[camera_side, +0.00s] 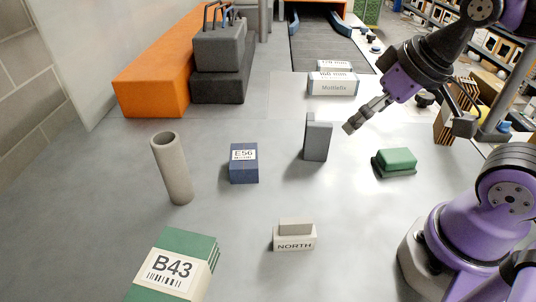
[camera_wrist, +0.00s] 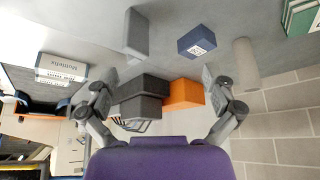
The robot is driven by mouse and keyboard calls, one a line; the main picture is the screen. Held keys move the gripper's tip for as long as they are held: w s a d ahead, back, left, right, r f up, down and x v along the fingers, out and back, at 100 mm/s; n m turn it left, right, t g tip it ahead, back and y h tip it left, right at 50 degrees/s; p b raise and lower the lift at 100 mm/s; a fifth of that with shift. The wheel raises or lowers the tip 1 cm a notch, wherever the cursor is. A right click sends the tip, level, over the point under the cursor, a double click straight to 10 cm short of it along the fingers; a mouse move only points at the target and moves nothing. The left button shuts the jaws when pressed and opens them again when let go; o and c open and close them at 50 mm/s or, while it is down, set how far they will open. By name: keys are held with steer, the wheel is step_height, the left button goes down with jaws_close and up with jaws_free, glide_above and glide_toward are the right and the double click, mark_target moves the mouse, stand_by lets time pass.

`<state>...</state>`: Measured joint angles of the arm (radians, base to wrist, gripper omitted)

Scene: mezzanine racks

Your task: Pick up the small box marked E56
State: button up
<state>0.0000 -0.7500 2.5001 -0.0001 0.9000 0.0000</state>
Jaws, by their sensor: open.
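The small box marked E56 (camera_side: 244,170) is dark blue with a white label and stands on the grey floor, left of centre in the side view. It also shows in the wrist view (camera_wrist: 197,42), upper right of centre, with its label visible. My gripper (camera_side: 408,118) is at the right in the side view, raised and well apart from the box. In the wrist view my gripper (camera_wrist: 158,92) has its two fingers spread wide, with nothing held between them.
A grey upright block (camera_side: 317,138) stands between my gripper and the E56 box. A beige tube (camera_side: 172,168) stands left of the box. A NORTH block (camera_side: 294,238), a B43 box (camera_side: 172,268) and a green block (camera_side: 396,161) stand around. Floor around the E56 box is clear.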

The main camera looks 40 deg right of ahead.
steer(key=m+g, duration=0.6)
steer(key=m, duration=0.2)
glide_above(244, 155)
steer(key=f, duration=1)
steer(key=shift+w+f, duration=0.2)
steer(key=shift+f, duration=0.15)
step_height(244, 155, down, 6)
steer(key=shift+s+f, duration=0.1)
steer(key=shift+s, duration=0.05)
steer(key=c, duration=1.1)
